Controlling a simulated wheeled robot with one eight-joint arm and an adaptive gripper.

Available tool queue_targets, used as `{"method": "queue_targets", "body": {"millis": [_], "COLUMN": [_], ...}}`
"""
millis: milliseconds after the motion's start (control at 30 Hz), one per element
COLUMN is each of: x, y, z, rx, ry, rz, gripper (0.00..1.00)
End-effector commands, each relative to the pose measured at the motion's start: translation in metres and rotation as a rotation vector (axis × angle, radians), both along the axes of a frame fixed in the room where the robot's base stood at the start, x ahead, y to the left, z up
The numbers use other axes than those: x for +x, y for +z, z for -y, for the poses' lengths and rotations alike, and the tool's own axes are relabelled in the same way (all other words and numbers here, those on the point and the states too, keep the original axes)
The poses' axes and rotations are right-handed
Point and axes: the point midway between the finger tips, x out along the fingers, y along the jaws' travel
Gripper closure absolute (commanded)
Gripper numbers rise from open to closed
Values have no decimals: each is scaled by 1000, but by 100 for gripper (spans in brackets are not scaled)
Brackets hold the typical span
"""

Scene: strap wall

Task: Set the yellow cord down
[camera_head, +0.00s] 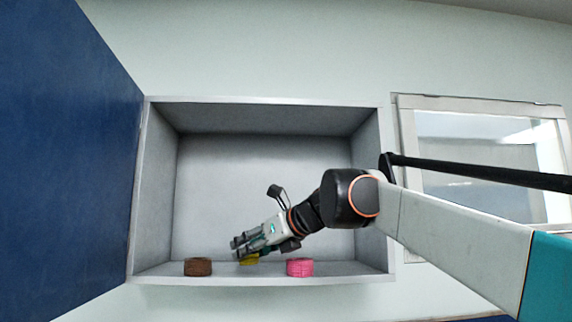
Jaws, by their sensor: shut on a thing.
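The yellow cord (250,261) is low in the open grey wall box (150,279), near its floor. It sits between a brown roll and a pink roll. My gripper (240,247) reaches into the box from the right and is shut on the yellow cord. The fingers hide part of the cord, and I cannot tell whether it touches the box floor.
The brown roll (198,267) stands left of the cord and the pink roll (300,267) right of it, both on the box floor. A blue panel (70,160) bounds the left. A framed window (480,135) is at the right. The upper box is empty.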

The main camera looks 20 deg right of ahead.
Motion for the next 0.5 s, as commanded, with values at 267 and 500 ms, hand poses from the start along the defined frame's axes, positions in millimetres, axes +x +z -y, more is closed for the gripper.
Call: {"method": "queue_targets", "body": {"millis": [267,500], "x": [-4,-4], "y": [-17,-19], "z": [-2,-2], "rx": [0,0], "ry": [1,1], "rz": [0,0], "gripper": [81,81]}}
